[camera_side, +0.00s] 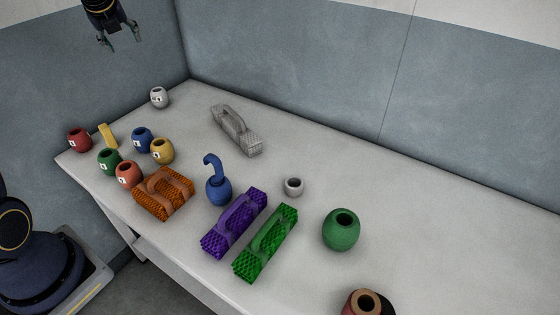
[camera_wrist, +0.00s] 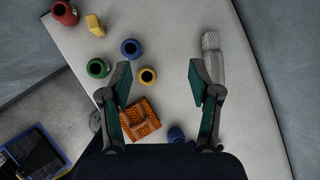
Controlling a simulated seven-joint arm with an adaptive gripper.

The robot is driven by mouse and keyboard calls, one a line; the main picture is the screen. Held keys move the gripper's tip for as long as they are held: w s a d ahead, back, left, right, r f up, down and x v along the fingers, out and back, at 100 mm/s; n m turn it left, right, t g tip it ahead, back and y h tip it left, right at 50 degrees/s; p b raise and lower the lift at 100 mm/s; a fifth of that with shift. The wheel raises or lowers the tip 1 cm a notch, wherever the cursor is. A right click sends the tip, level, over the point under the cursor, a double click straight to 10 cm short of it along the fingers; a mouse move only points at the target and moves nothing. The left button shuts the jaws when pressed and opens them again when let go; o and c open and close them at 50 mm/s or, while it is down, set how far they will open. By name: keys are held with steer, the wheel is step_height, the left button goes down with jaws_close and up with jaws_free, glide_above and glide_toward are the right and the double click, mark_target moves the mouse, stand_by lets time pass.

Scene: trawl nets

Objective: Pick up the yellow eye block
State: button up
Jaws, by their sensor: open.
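A small yellow block (camera_side: 108,135) lies on the table near its left end, between a red pot (camera_side: 79,139) and a blue pot (camera_side: 142,140). The block also shows at the upper left of the wrist view (camera_wrist: 95,25). A round yellow pot (camera_side: 162,151) with a dark opening stands nearby, and it is seen between my fingers in the wrist view (camera_wrist: 147,76). My gripper (camera_side: 120,41) is open and empty, high above the table. In the wrist view its two fingers (camera_wrist: 160,82) are spread apart, with the yellow block beyond the left finger.
A green pot (camera_side: 109,161), a coral pot (camera_side: 129,174) and an orange brush-like block (camera_side: 163,194) stand near the front edge. A white pot (camera_side: 159,97) and a grey brush-like block (camera_side: 236,130) are farther back. Walls (camera_side: 300,60) bound the table behind; its right rear is clear.

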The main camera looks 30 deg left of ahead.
steer(key=s+a+f+g, duration=0.2)
steer(key=s+a+f, duration=0.1)
steer(key=a+f, duration=0.75)
steer(key=n+g+h, duration=0.1)
steer(key=n+g, duration=0.1)
glide_toward(103, 126)
steer(key=x, duration=0.2)
steer(key=s+x, duration=0.1)
steer(key=x, duration=0.1)
steer(key=shift+f, duration=0.3)
steer(key=x, duration=0.3)
steer(key=w+x, duration=0.1)
steer(key=x, duration=0.1)
steer(key=shift+a+f, duration=0.1)
steer(key=shift+f, duration=0.2)
steer(key=shift+t, duration=0.3)
jaws_close()
